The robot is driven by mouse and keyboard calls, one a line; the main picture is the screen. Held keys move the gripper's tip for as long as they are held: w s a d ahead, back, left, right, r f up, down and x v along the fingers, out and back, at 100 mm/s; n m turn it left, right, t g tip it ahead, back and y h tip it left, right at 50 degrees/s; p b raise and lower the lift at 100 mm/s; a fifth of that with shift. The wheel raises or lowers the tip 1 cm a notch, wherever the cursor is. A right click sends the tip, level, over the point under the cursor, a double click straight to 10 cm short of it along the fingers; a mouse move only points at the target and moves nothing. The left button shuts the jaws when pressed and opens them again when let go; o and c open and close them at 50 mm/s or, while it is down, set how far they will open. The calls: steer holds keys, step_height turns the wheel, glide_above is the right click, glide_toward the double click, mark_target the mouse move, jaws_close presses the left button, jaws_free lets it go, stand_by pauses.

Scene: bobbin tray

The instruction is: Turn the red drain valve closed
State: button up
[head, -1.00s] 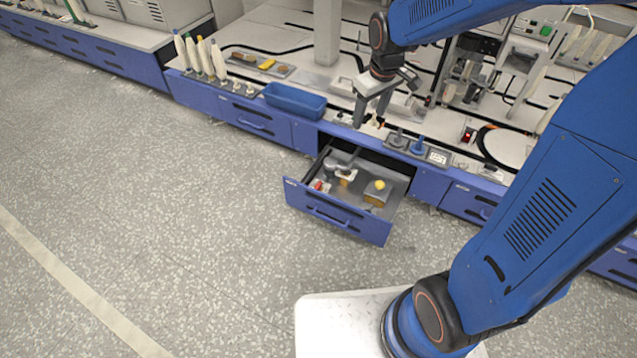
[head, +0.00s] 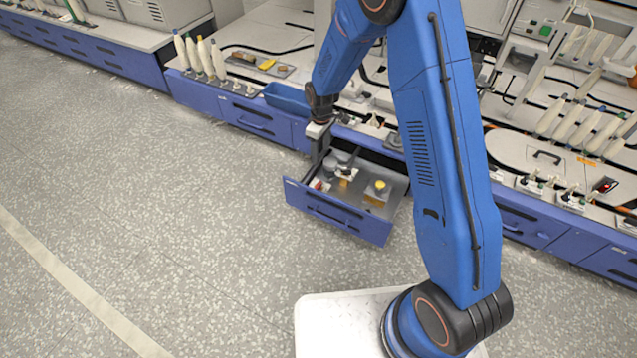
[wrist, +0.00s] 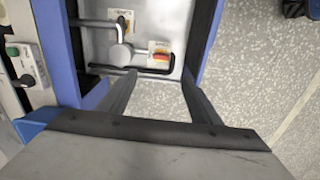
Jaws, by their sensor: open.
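The red drain valve (wrist: 161,58) shows in the wrist view as a small red handle on a pale plate, beside a grey pipe fitting inside the open drawer. In the head view its red part (head: 318,185) is small at the drawer's left side. My gripper (head: 318,152) is over the drawer's left back part, pointing down. In the wrist view my two fingers (wrist: 158,76) are spread apart, with the red handle between and just beyond their tips. I see nothing held. Which way the handle is turned is too small to tell.
The blue drawer (head: 335,213) stands pulled out, with a yellow knob (head: 380,185) on a block at its right. A blue bin (head: 286,99) sits on the bench behind. In the wrist view, a blue drawer wall (wrist: 207,40) is close to the right finger. The floor in front is clear.

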mark_target(318, 185)
steer(key=f, duration=2)
steer(key=shift+w+a, duration=0.15)
steer(key=shift+a, duration=0.25)
